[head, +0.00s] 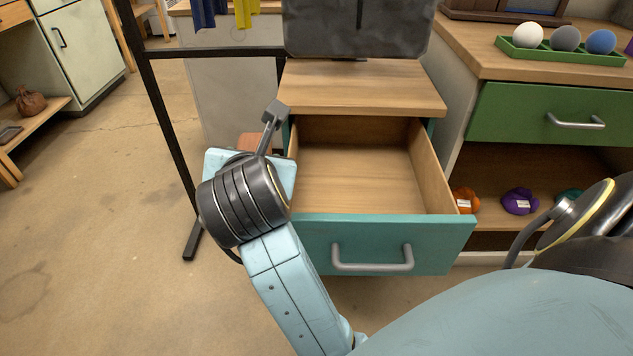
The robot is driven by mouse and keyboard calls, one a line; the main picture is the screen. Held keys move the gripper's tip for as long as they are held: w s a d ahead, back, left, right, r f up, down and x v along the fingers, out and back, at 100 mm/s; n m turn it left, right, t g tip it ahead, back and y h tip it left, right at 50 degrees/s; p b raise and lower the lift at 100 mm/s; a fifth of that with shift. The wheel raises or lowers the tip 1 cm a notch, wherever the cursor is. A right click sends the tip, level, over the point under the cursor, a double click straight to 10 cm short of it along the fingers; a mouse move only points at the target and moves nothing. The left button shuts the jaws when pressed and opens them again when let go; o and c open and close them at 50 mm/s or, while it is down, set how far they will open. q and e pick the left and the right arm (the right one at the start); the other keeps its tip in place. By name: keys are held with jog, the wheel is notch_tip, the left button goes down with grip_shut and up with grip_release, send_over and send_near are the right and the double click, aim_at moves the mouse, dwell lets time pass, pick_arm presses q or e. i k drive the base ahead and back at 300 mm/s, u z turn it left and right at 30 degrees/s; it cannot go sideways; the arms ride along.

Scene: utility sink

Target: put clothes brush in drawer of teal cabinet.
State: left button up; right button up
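The teal cabinet (432,132) has a wooden top, and its teal-fronted drawer (310,245) is pulled open. The visible part of the drawer's wooden inside is empty. My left gripper (272,116) is at the drawer's back left corner, beside the cabinet's left side. My own wrist hides part of it, so I cannot tell whether it is open or shut, or holds anything. I cannot make out the clothes brush. My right arm crosses the lower right, and its gripper is not in view.
A dark grey panel (358,28) stands over the cabinet top. A black metal frame (160,120) stands to the left. At right, a green-drawer bench (540,110) holds a green tray (560,54) of balls. A brownish-red object (252,141) shows partly behind my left wrist.

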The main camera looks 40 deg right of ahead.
aim_at(385, 193)
jog(key=u, duration=0.95)
jog(key=i, duration=2.3)
jog(key=z, duration=4.15)
jog(key=i, duration=1)
